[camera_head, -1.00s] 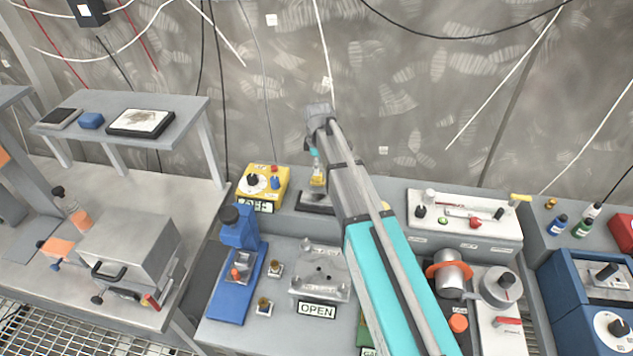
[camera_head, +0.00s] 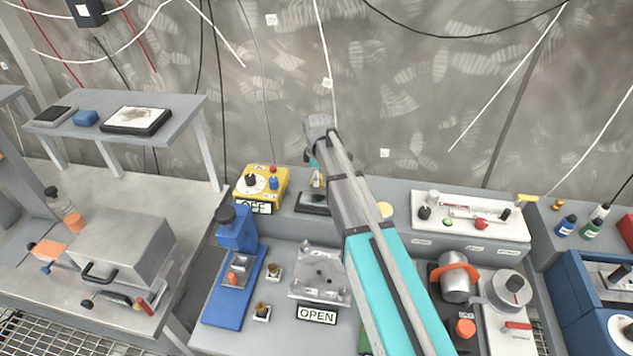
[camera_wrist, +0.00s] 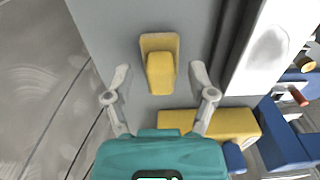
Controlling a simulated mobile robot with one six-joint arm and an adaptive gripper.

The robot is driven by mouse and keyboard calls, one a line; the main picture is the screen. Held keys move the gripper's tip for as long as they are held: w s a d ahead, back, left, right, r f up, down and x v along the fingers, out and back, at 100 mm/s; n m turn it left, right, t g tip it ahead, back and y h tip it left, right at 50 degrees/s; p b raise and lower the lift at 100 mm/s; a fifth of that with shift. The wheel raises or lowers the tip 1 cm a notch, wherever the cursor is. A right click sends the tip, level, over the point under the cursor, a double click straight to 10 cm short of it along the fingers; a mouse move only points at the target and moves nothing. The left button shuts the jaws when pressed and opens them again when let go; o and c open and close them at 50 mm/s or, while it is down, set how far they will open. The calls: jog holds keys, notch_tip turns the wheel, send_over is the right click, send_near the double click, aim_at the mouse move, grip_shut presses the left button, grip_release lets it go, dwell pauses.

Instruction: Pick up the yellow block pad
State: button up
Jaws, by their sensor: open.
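In the wrist view, a yellow block pad (camera_wrist: 160,72) lies on a grey surface, a raised block on a flatter yellow base. My gripper (camera_wrist: 160,68) is open, with one finger on each side of the pad in the picture and clear gaps to both. I cannot tell how far the fingertips are above it.
A yellow control box (camera_head: 262,186) with knobs stands left of my gripper. A blue press (camera_head: 238,262) and a metal fixture (camera_head: 320,276) with an OPEN sign stand in front. A white panel (camera_head: 470,217) lies to the right. The wall is behind.

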grip_shut()
dwell(0.4)
jog(key=shift+r, duration=0.15)
jog(key=shift+r+p, duration=1)
jog(key=shift+p, duration=0.1)
jog(key=s+a+r+p, duration=0.4)
jog(key=s+r+p, duration=0.6)
jog(key=s, duration=0.3)
jog(key=shift+s+a+r+p, duration=0.15)
jog(key=shift+a+r+p, duration=0.05)
jog(key=shift+r+p, duration=0.2)
